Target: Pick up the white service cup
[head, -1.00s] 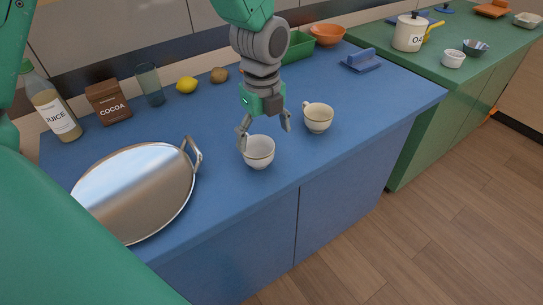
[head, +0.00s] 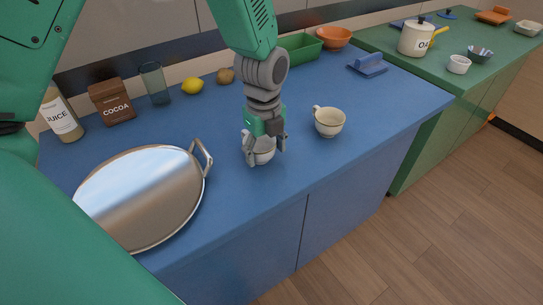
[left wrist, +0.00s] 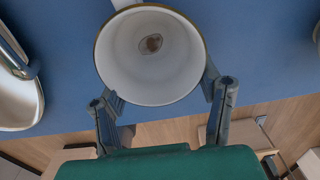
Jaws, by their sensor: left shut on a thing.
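A white cup (head: 262,157) with a thin gold rim stands near the front edge of the blue counter, mostly covered by my left gripper (head: 264,150) in the head view. My left gripper comes down from above and is shut on this cup, one finger on each side. In the left wrist view the open cup (left wrist: 150,75) sits between the fingers (left wrist: 163,95), with a small brown mark at its bottom. A second, cream-white cup (head: 329,122) with a handle stands just to the right, apart from the gripper. My right gripper is not in view.
A round silver tray (head: 140,195) with a raised handle lies left of the gripper. A juice bottle (head: 62,115), cocoa pack (head: 112,102), glass (head: 154,84), lemon (head: 192,86), kiwi (head: 226,76), green tray (head: 299,46) and orange bowl (head: 335,37) line the back.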

